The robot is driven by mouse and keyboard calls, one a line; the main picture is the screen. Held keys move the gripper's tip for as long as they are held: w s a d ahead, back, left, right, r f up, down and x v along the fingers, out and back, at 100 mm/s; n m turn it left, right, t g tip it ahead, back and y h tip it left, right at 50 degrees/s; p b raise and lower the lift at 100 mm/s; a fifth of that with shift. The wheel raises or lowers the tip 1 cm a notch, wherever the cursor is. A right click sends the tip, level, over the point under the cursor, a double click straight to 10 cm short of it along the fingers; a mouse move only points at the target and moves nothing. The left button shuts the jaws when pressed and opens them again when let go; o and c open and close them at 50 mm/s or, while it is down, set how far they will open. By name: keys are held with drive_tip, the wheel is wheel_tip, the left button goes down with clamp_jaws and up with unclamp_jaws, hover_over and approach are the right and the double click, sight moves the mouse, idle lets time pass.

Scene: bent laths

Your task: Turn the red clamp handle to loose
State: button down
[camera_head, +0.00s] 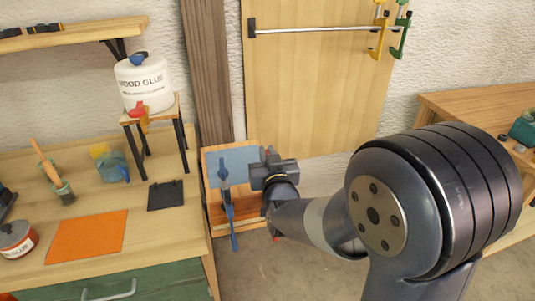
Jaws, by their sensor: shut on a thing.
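My gripper (266,173) is at the right side of the wooden stand, beyond the table's right edge. It is shut on what appears to be the red clamp handle, but the gripper and wrist hide the grip itself. A small red part of the clamp (277,238) shows below my wrist. The rest of the red clamp is hidden behind my arm, so I cannot tell the handle's angle. A grey-blue panel (238,158) lies behind both.
The wooden stand (214,160) adjoins the workbench (100,198). A glue jug (142,88) sits on a small raised stand at left. Yellow and green clamps (402,35) hang at the upper right. Open floor (300,275) lies below my arm.

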drive_tip(key=shift+f+n+y+b, duration=0.15)
drive_tip(key=shift+n+y+b, duration=0.35)
drive_tip(key=shift+y+b, duration=0.3)
drive_tip(key=shift+a+n+g+y+b, duration=0.1)
drive_tip(key=shift+n+g+y+b, duration=0.5)
drive_tip(key=shift+y, duration=0.4)
drive_tip(key=shift+s+a+n+g+y+p, duration=0.3)
drive_tip(key=shift+n+g+y+p, duration=1.3)
drive_tip(key=shift+n+g, duration=1.6)
drive_tip(key=shift+s+a+n+g+y+p, duration=0.1)
drive_tip(key=shift+s+n+g+y+p, duration=0.35)
drive_tip(key=shift+n+g+y+p, duration=2.4)
drive_tip(key=shift+s+a+n+g+y+b, duration=0.3)
drive_tip(key=shift+n+g+y, duration=0.45)
drive_tip(key=shift+n+g, duration=2.75)
drive_tip(key=shift+s+d+m+g, duration=0.1)
drive_tip(key=shift+m+g, duration=0.95)
drive_tip(key=shift+g, duration=0.2)
drive_tip(key=c, duration=1.5)
unclamp_jaws()
